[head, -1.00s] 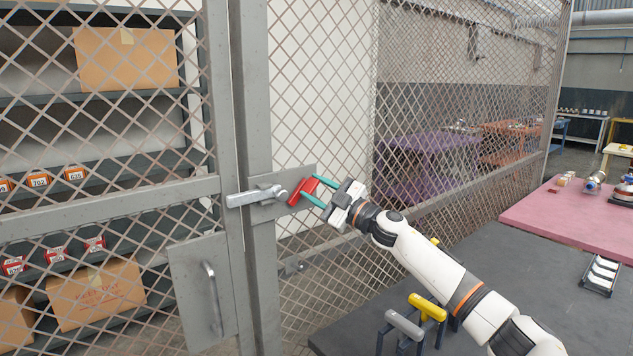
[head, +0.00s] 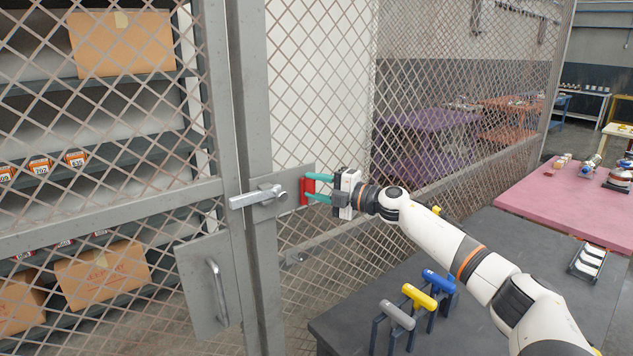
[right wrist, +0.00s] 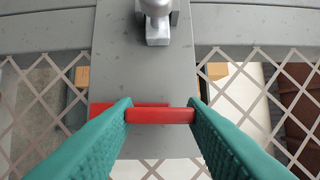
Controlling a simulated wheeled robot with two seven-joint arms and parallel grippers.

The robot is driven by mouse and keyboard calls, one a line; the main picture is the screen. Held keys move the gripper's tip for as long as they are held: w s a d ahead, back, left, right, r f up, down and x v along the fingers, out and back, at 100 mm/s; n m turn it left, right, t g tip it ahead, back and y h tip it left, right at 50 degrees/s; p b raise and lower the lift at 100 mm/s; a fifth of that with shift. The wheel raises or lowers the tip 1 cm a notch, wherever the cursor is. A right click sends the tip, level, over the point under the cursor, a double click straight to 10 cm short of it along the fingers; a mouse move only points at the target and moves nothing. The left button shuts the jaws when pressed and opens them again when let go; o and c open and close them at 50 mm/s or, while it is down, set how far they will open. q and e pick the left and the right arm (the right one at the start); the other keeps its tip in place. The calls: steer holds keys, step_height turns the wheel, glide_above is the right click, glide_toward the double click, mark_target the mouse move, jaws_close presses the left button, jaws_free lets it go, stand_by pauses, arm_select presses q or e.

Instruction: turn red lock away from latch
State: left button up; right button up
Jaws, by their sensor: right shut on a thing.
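The red lock (head: 307,190) is on the grey plate beside the cage door post, with its bar seen nearly end-on in the head view. My right gripper (head: 310,189) has its green fingers on either side of it. In the right wrist view the red lock's bar (right wrist: 160,116) spans between the two green fingertips, which are shut on its ends. The silver latch (head: 257,196) lies across the door edge, left of the lock, and its end shows at the top of the right wrist view (right wrist: 156,12). My left gripper is not in view.
The mesh cage door with a handle (head: 217,290) stands at left, shelves with boxes behind it. A dark table (head: 470,270) at right holds grey, yellow and blue handles on stands. A pink table (head: 560,195) stands behind it.

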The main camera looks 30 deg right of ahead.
stand_by(0.6)
steer(key=o, duration=1)
steer(key=b+v, duration=0.7)
steer(key=v, duration=0.5)
steer(key=shift+r, duration=0.1)
